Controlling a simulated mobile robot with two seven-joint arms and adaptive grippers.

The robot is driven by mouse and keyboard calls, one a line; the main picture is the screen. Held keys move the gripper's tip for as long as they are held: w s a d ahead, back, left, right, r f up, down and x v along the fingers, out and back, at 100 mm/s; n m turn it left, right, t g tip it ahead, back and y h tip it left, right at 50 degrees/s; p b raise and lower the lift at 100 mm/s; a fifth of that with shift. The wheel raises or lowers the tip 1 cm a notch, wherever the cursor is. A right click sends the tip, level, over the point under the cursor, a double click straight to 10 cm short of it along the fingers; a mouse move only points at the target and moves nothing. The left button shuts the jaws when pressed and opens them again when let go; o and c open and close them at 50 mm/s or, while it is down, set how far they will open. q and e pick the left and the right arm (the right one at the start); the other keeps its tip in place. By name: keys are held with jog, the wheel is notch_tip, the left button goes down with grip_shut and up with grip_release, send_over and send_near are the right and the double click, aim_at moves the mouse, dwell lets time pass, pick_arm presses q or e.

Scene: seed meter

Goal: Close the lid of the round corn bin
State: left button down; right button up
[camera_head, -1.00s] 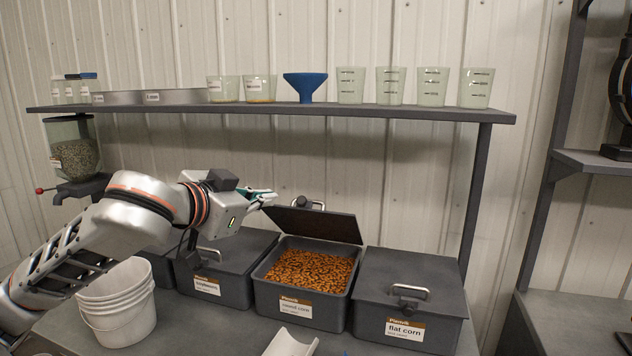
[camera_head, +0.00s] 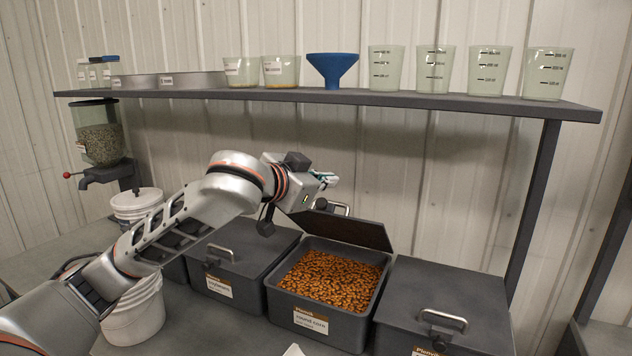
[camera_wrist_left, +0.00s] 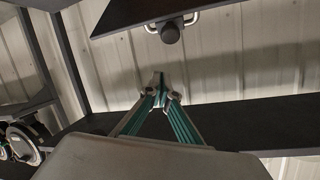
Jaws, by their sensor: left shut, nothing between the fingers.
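The round corn bin (camera_head: 318,328) is a dark grey box full of orange corn kernels (camera_head: 331,281), with a white label on its front. Its flat dark lid (camera_head: 348,230) stands open, tilted up at the bin's back edge. The lid's metal handle (camera_head: 338,207) shows behind its top edge. My left gripper (camera_head: 330,179) is shut and empty, just above and behind the lid's upper left edge, apart from it as far as I can tell. The left wrist view shows the closed fingertips (camera_wrist_left: 158,84) near the lid's handle (camera_wrist_left: 172,28). My right gripper is not in view.
A closed bin (camera_head: 235,261) stands left of the corn bin, another closed bin (camera_head: 440,307) right. A shelf (camera_head: 400,99) above carries cups and a blue funnel (camera_head: 332,69). White buckets (camera_head: 136,312) stand at the left. The ribbed wall (camera_head: 420,160) is behind.

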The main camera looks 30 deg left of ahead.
pick_arm(q)
jog(key=x, duration=0.3)
jog(key=shift+w, duration=0.25)
jog(key=f, duration=0.1)
jog(key=s+a+f, duration=0.1)
jog(key=s+f, duration=0.1)
jog(key=shift+s+a, duration=0.1)
jog(key=shift+a, duration=0.25)
jog(key=shift+f, duration=0.1)
